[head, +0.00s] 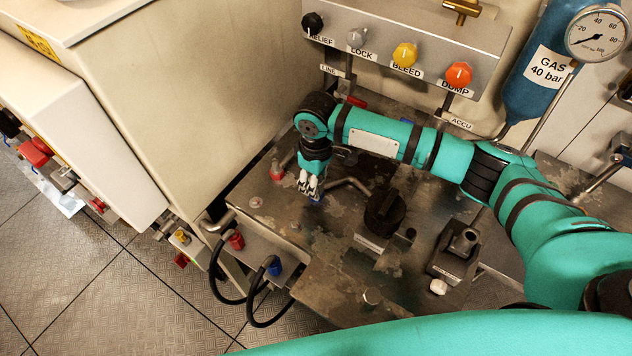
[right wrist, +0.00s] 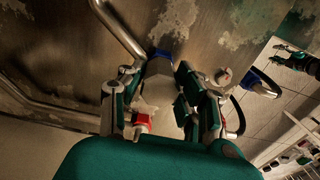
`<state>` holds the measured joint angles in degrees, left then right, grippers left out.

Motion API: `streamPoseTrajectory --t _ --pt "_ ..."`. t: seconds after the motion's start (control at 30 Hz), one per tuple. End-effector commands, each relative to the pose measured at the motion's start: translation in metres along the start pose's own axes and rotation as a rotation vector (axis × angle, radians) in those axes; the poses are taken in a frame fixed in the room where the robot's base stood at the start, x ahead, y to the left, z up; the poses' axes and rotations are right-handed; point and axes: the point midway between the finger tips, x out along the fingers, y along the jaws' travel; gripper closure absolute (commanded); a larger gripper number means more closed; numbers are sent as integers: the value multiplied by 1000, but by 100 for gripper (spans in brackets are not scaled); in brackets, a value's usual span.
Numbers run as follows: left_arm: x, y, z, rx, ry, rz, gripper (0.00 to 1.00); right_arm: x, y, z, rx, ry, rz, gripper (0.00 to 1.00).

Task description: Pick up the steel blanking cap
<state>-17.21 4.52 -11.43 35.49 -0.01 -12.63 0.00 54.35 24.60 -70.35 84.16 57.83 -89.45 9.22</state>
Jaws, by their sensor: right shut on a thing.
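My right gripper (head: 308,188) is at the back left part of the steel bench in the head view, pointing down. In the right wrist view (right wrist: 158,88) its fingers are shut on a pale grey piece, which I take to be the steel blanking cap (right wrist: 161,80). The fingers hide much of it. A blue ring (right wrist: 158,54) shows just beyond the cap; I cannot tell whether they touch. A small dark and teal part (right wrist: 294,60) at the right edge of the wrist view may be my left gripper, too small to read.
A red-topped fitting (head: 277,171) stands just left of the gripper. A bent steel pipe (head: 350,185) and a black knob (head: 385,211) are to its right. The valve panel (head: 440,35) is behind. Black hoses (head: 262,300) loop at the bench's front.

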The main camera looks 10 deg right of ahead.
Motion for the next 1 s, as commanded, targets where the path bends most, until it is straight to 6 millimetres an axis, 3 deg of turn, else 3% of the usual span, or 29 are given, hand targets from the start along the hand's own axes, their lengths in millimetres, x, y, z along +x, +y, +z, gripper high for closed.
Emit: streamPoseTrajectory --t 0.43,0.7,1.0 --pt "1 0 -2 1 3 0 60 -5 1 0 1 0 1 100" --pt "9 0 -1 1 3 0 60 -36 1 -1 0 5 2 100" --pt "18 0 0 1 3 0 60 -40 -73 8 -8 2 -3 100"
